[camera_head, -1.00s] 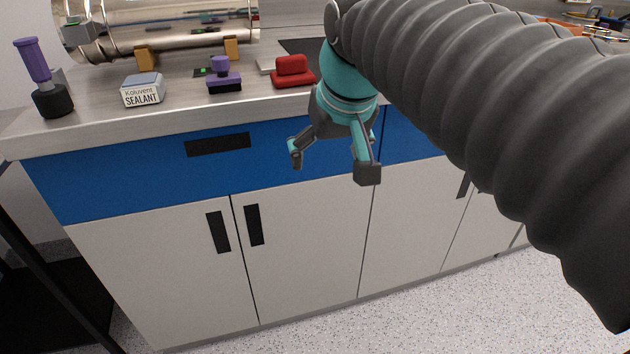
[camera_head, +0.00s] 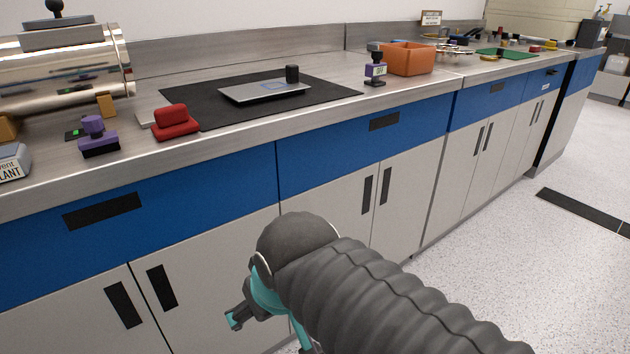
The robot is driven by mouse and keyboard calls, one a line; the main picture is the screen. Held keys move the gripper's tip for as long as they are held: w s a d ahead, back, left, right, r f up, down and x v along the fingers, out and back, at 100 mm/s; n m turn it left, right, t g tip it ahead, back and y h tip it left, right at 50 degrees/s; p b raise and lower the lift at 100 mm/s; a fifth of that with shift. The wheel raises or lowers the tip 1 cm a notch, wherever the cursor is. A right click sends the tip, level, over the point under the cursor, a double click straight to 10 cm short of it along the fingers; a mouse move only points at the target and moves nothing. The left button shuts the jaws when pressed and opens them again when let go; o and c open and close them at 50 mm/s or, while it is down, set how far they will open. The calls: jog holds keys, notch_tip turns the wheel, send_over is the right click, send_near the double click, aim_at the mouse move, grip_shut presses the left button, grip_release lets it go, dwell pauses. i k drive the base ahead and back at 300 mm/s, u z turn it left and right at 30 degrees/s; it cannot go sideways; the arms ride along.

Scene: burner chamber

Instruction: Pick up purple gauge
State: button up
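A second purple item, a block with a knob and dark base (camera_head: 97,137), sits at the left near the counter's front edge. My gripper (camera_head: 270,333) is low in front of the cabinet doors, below the counter and well away from both. Its fingers look spread and empty; one runs off the bottom edge and my arm hides part of the gripper.
A red block (camera_head: 175,122) sits by a black mat (camera_head: 335,90) bearing a grey plate (camera_head: 265,92). The orange bin (camera_head: 407,58) stands farther right. A metal cylinder (camera_head: 70,65) and sealant box (camera_head: 12,163) are at left. The floor at right is clear.

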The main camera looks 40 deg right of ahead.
aim_at(377, 69)
jog(key=z, duration=1.35)
